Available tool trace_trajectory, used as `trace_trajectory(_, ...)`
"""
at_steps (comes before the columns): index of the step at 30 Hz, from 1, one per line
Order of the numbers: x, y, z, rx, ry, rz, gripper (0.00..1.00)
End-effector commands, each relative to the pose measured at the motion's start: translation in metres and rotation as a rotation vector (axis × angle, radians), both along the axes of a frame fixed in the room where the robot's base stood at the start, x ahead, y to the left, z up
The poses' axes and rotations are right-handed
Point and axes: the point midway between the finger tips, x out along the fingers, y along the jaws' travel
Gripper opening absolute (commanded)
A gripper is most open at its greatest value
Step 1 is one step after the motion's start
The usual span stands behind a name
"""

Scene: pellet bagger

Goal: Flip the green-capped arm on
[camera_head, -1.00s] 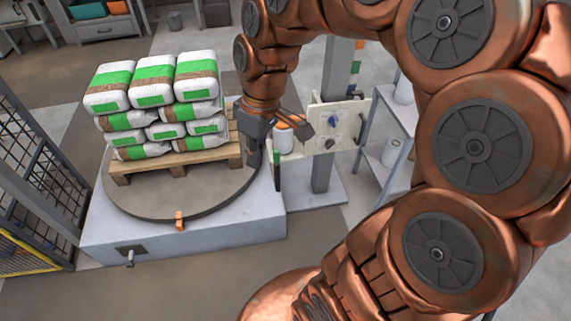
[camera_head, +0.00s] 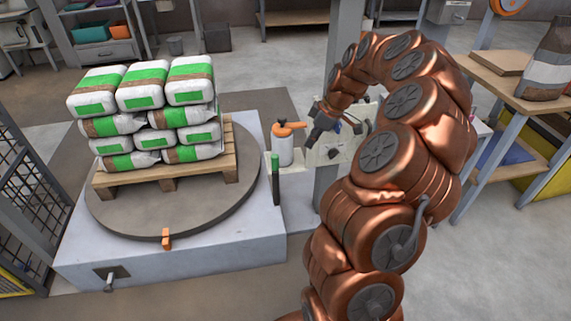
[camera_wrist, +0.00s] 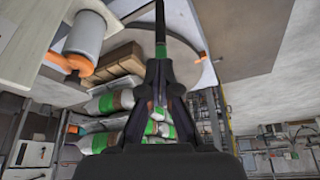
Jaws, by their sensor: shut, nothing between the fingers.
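The green-capped arm (camera_head: 276,182) is a slim black bar standing upright at the right edge of the turntable base, with a green band at its top. In the wrist view the green-capped arm (camera_wrist: 160,28) appears upside down, its green end lined up just beyond my fingertips. My gripper (camera_head: 312,142) is to the right of the arm, in front of the pale panel, and looks apart from it. In the wrist view my gripper (camera_wrist: 159,72) has its fingers together with nothing held; whether they touch the green cap is unclear.
A white canister with an orange top (camera_head: 282,146) stands just behind the arm, left of my gripper. A pale control panel (camera_head: 328,152) is behind my gripper. Stacked bags (camera_head: 140,90) sit on a pallet (camera_head: 165,175) on the round turntable (camera_head: 110,212).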

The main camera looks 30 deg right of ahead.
Motion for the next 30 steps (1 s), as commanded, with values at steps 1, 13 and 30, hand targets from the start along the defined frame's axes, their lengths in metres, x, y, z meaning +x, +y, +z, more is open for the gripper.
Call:
trace_trajectory(1, 0.000, 0.000, 0.001, 0.000, 0.000, 0.000, 0.00)
trace_trajectory(13, 0.002, 0.002, -0.005, 0.002, 0.001, 0.000, 0.00)
trace_trajectory(30, 0.025, 0.023, -0.084, 0.003, 0.004, 0.001, 0.00)
